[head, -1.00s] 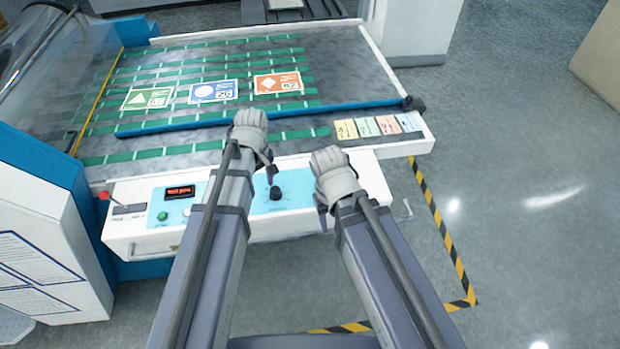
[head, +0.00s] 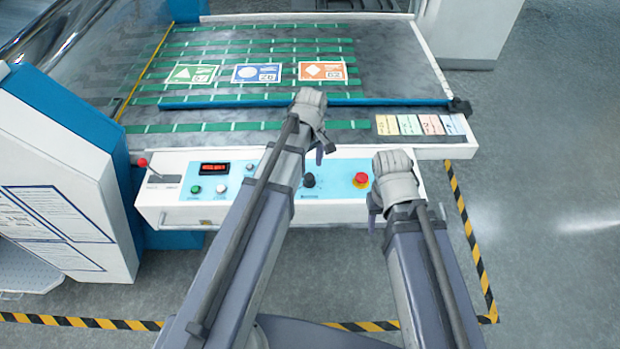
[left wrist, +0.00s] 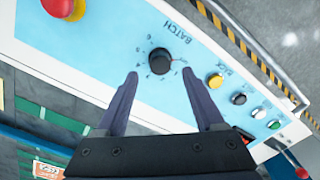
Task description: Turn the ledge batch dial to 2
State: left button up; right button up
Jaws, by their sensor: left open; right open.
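The black batch dial (head: 309,180) sits on the light-blue panel of the white ledge. In the left wrist view the dial (left wrist: 160,60) has the word BATCH beside it and small marks around it; its setting is too small to read. My left gripper (head: 322,150) is over the ledge, just behind the dial in the head view. In the left wrist view its open fingers (left wrist: 160,74) point at the dial, one on each side, with no contact visible. My right gripper (head: 373,212) is over the ledge's front, right of the dial; its fingers are partly hidden.
A red button (head: 361,180) is right of the dial. A red display (head: 215,168), a green button (head: 196,189) and a red-knobbed lever (head: 143,162) are to the left. A blue bar (head: 390,103) crosses the bed behind. Colored cards (head: 408,124) lie at right.

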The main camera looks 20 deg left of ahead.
aim_at(309, 176)
pick_arm(q)
notch_tip(309, 176, down, 5)
jog(key=b, duration=0.3)
jog(key=shift+r+b, duration=0.15)
jog(key=shift+b, duration=0.25)
grip_shut()
